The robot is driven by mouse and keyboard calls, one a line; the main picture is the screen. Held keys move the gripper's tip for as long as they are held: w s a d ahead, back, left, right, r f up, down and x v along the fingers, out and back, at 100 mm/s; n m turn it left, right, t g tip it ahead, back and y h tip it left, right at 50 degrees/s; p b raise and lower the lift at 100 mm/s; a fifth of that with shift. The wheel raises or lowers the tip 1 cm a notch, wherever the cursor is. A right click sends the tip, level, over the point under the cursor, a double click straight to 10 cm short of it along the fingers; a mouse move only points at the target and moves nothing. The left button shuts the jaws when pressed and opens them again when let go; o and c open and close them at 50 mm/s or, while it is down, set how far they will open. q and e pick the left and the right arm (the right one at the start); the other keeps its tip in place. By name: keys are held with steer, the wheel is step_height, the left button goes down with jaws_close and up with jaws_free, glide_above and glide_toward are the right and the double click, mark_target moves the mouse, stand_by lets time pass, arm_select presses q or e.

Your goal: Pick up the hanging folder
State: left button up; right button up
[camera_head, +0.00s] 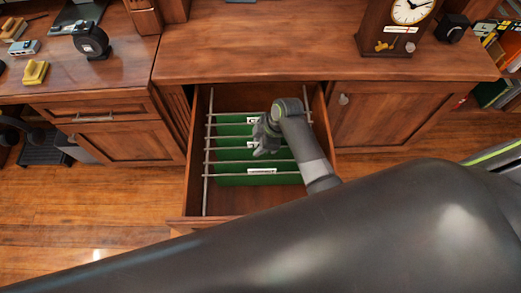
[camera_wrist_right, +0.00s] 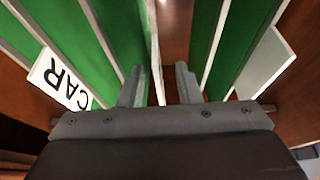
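Several green hanging folders (camera_head: 230,168) with white label tabs hang on rails in an open drawer in the head view. My right gripper (camera_head: 264,136) is over the folders, near their middle. In the right wrist view its two fingers (camera_wrist_right: 158,84) are apart. A thin pale folder edge (camera_wrist_right: 156,50) runs up between them, closer to the left finger; I cannot tell whether it touches. A green folder (camera_wrist_right: 122,25) on the left and a white tab reading "CAR" (camera_wrist_right: 60,80) also show there. The arm hides part of the folders. My left gripper is not in view.
The open wooden drawer (camera_head: 190,190) has side walls and metal rails close around my right gripper. A desk top (camera_head: 270,55) overhangs behind it, with a clock (camera_head: 408,14) at the right. A tape dispenser (camera_head: 91,42) stands at the left. Wooden floor (camera_head: 80,215) is free at left.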

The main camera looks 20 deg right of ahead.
steer(key=shift+f, duration=0.15)
jaws_close()
stand_by(0.4)
